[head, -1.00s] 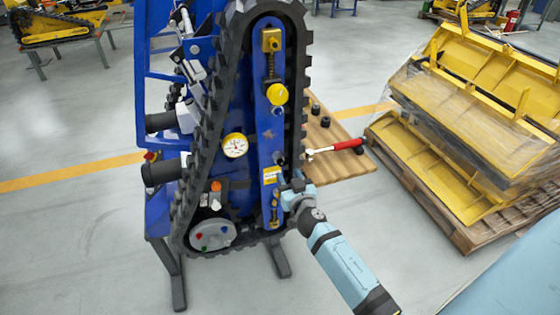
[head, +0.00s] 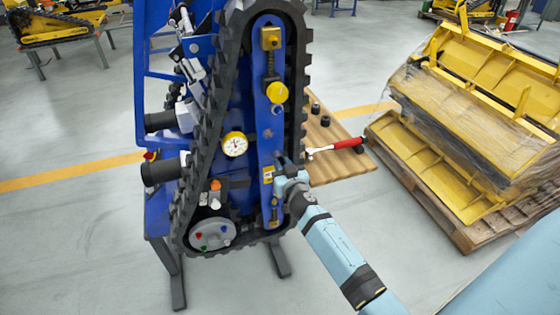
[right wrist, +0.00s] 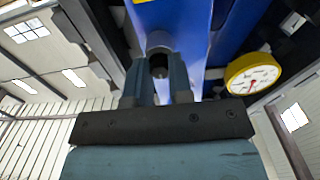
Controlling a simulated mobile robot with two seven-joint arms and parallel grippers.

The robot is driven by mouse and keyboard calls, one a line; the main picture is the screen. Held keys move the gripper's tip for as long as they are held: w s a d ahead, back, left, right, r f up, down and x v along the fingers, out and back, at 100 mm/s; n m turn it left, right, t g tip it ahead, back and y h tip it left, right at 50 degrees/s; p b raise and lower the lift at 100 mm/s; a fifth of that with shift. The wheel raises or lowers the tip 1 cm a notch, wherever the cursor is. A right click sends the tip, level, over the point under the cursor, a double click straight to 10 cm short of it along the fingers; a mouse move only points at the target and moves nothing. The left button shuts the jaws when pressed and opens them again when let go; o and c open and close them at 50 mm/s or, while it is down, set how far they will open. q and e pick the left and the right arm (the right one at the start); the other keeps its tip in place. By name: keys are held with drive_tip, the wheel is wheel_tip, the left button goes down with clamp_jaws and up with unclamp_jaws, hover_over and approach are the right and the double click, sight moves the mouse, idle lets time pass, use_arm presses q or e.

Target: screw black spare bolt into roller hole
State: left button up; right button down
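The blue tracked carrier (head: 265,130) stands upright with its black track around a blue side beam. My right gripper (head: 282,163) is at the lower middle of that beam and covers the spot behind it. In the right wrist view, its fingers (right wrist: 159,80) close on a small dark piece, seemingly the black bolt (right wrist: 159,68). The bolt's end faces a grey round roller socket (right wrist: 159,42) on the blue beam. Whether the bolt sits inside the hole cannot be told. Another round hole (head: 277,110) shows higher on the beam. My left gripper is not in view.
A wooden board (head: 335,168) behind the track holds a red-handled tool (head: 335,147) and several small black parts (head: 325,120). A yellow gauge (head: 234,144) sits left of the beam. Wrapped yellow frames (head: 480,90) lie on a pallet at right. Floor in front is clear.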

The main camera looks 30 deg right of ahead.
drive_tip(key=shift+m, duration=0.9)
drive_tip(key=m+p, duration=0.1)
drive_tip(key=m, duration=0.6)
drive_tip(key=shift+r, duration=0.1)
drive_tip(key=shift+a+m, duration=0.1)
drive_tip(key=shift+m, duration=0.4)
drive_tip(key=m+p, duration=0.3)
drive_tip(key=m, duration=0.6)
drive_tip(key=shift+m, duration=0.4)
